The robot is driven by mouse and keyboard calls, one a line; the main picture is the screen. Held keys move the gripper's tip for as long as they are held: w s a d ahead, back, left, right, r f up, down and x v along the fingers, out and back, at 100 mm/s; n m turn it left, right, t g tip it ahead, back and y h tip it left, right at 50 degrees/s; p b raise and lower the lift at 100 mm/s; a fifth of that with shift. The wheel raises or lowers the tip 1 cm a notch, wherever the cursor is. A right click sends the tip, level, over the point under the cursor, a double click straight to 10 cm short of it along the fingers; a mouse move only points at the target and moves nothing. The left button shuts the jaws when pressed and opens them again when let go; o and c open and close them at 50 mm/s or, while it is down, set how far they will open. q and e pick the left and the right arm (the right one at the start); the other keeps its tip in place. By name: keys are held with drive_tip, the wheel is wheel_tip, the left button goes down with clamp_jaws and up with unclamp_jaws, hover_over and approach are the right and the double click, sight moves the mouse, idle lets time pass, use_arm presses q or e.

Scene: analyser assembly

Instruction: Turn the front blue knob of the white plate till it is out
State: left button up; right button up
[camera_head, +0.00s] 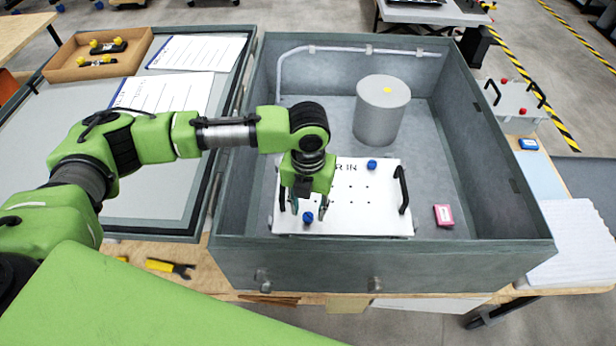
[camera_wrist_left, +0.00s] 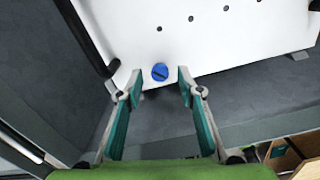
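The white plate (camera_head: 345,221) lies on the floor of the grey case, with black handles at its left and right ends. Its front blue knob (camera_head: 308,217) sits near the front left corner. A second blue knob (camera_head: 372,165) is at its back edge. My left gripper (camera_head: 309,212) points down over the front knob. In the left wrist view the fingers (camera_wrist_left: 158,92) are open, one on each side of the front knob (camera_wrist_left: 160,72), with gaps to it. The knob is seated on the plate in that view. My right gripper is in neither view.
The case's front wall (camera_head: 370,266) stands close to the plate. A grey cylinder (camera_head: 380,115) stands behind the plate, and a pink box (camera_head: 443,215) lies to its right.

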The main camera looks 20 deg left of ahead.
sight(308, 215)
use_arm(q)
wheel_tip(308, 215, up, 12)
drive_tip(key=b, duration=0.3)
drive_tip(key=shift+f, duration=0.2)
